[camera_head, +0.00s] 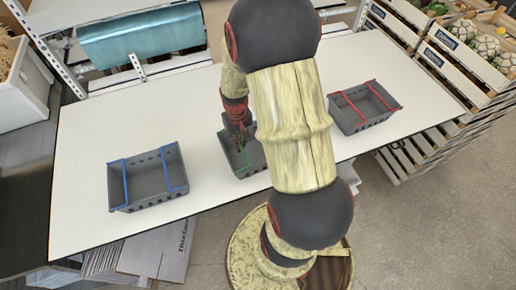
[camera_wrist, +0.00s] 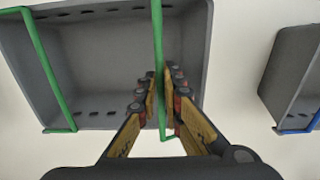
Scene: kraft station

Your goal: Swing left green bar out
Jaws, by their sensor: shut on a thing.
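A grey crate with two green bars sits mid-table, partly hidden by my arm in the head view (camera_head: 253,168). In the wrist view the crate (camera_wrist: 95,55) fills the upper left. One green bar (camera_wrist: 158,28) runs near its right side, between my fingers. The other green bar (camera_wrist: 47,65) runs slanted near its left side, apart from my gripper. My gripper (camera_wrist: 161,78) is shut on the right-hand bar in the wrist view. In the head view my gripper (camera_head: 238,140) points down at the crate; the contact there is hard to see.
A grey crate with blue bars (camera_head: 150,185) stands left on the white table (camera_head: 85,150). A grey crate with red bars (camera_head: 365,112) stands right. Bare table lies between the blue-barred crate and the middle crate. Slatted produce crates (camera_head: 440,60) stand beyond the right edge.

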